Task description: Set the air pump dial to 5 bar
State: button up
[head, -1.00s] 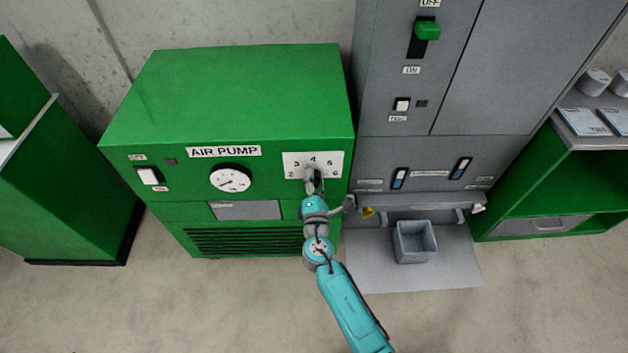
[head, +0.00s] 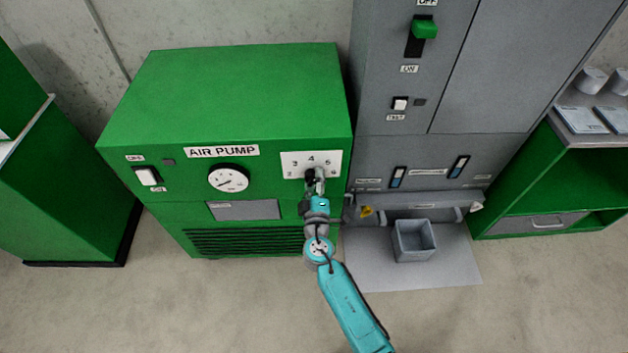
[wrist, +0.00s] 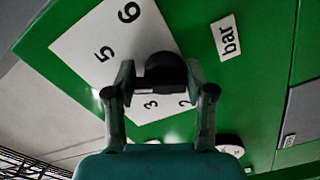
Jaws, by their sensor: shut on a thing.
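The green air pump (head: 240,95) stands left of centre in the head view. Its white dial plate (head: 330,160) shows 3, 4 and 5 above the black dial knob (head: 309,175). In the wrist view the knob (wrist: 168,70) sits between the two fingers of my gripper (wrist: 160,85), which is shut on it. The plate (wrist: 85,35) shows 5, 6, 3 and 2 there; the 4 is hidden. I cannot tell which number the knob points to. A "bar" label (wrist: 227,37) lies beside the plate. In the head view my gripper (head: 315,184) reaches the knob from the front.
A round gauge (head: 228,179) and a white switch (head: 147,176) are on the pump's front, left of the dial. A grey cabinet (head: 440,150) stands close on the right. A grey bin (head: 414,240) sits below it. The floor in front is clear.

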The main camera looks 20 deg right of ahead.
jog(key=shift+f+m, duration=0.1)
jog(key=shift+m, duration=1.5)
jog(key=shift+d, duration=0.1)
jog(key=o, duration=1.2)
jog(key=shift+c, duration=0.2)
jog(key=v, duration=1.2)
